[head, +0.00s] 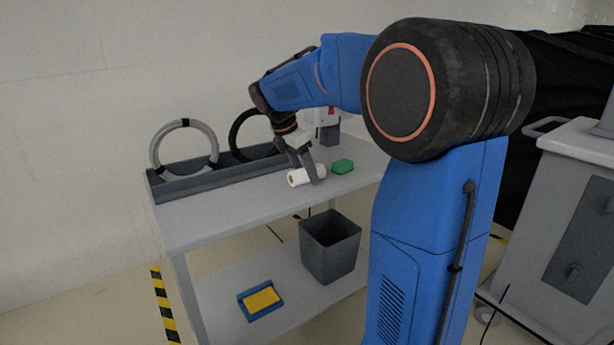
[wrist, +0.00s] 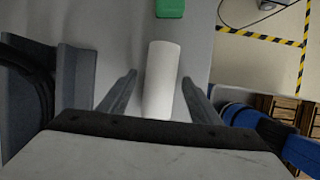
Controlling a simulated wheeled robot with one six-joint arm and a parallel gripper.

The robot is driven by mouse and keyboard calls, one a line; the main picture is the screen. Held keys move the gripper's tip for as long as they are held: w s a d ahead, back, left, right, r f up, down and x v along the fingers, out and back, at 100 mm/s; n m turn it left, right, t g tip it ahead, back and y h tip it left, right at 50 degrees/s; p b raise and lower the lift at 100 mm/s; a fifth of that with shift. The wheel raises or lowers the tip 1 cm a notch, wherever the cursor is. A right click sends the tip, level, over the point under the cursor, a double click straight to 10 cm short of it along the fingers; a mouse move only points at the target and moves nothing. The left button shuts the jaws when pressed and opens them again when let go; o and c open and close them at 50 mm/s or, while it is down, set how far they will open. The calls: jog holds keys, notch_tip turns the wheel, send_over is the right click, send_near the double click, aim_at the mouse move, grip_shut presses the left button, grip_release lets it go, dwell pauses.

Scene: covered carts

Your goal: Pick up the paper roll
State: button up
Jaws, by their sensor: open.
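The white paper roll (head: 305,176) lies on its side on the top shelf of the grey cart (head: 215,217), near its front edge. In the wrist view the paper roll (wrist: 162,80) lies lengthwise between the two fingers of my gripper (wrist: 160,84). The fingers are apart, with one on each side of the roll and a visible gap on the left. In the head view my gripper (head: 313,172) is down at the roll, and one finger crosses in front of it.
A green block (head: 343,166) lies just beyond the roll. A grey rack with a grey ring (head: 157,147) and a black ring stands along the back. A dark bin (head: 330,262) and a blue tray with a yellow piece (head: 245,309) are on the lower shelf.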

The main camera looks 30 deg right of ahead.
jog(key=c, duration=1.2)
